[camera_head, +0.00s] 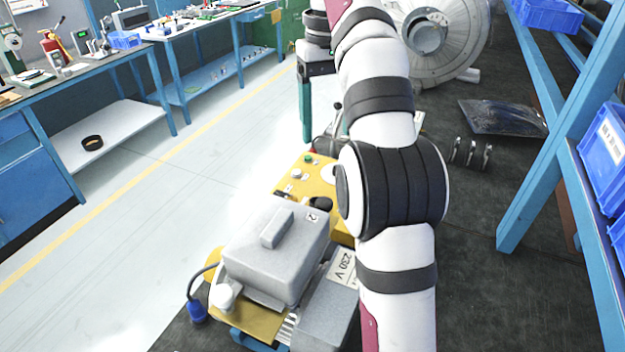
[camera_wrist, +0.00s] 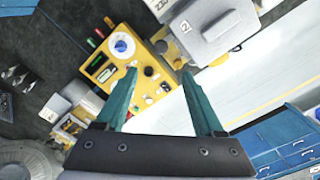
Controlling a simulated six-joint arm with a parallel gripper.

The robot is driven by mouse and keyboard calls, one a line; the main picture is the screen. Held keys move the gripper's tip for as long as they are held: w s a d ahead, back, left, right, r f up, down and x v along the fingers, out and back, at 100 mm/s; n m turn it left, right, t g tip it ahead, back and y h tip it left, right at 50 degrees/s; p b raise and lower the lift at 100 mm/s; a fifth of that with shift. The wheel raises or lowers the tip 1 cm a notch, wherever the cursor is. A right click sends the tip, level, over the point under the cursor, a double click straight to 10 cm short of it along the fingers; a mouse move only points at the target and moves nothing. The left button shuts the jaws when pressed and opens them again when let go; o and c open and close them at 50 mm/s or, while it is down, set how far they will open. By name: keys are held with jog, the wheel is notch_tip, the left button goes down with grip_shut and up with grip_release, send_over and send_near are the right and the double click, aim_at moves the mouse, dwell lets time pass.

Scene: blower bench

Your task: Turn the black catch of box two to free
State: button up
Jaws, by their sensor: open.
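Box two (camera_head: 275,255) is a grey lidded box with a raised bar on top and a small "2" label. It also shows in the wrist view (camera_wrist: 215,30), at the upper right. A dark round part (camera_head: 313,203) sits by its labelled end; in the wrist view it is a black spot (camera_wrist: 160,47) beside the box. I cannot tell for sure that this is the black catch, nor which way it is turned. My gripper (camera_wrist: 159,73) has teal fingers spread apart with nothing between them.
The yellow panel (camera_wrist: 110,60) carries a blue-and-white dial (camera_wrist: 121,45) and small coloured parts. A grey "230 V" box (camera_head: 325,315) stands beside box two. A large round grey housing (camera_head: 440,40) lies behind. Blue shelving (camera_head: 540,160) stands at the right. Pale floor is clear at the left.

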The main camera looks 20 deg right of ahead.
aim_at(324, 201)
notch_tip(324, 201, down, 15)
jog(key=shift+f, duration=0.15)
grip_shut()
dwell(0.4)
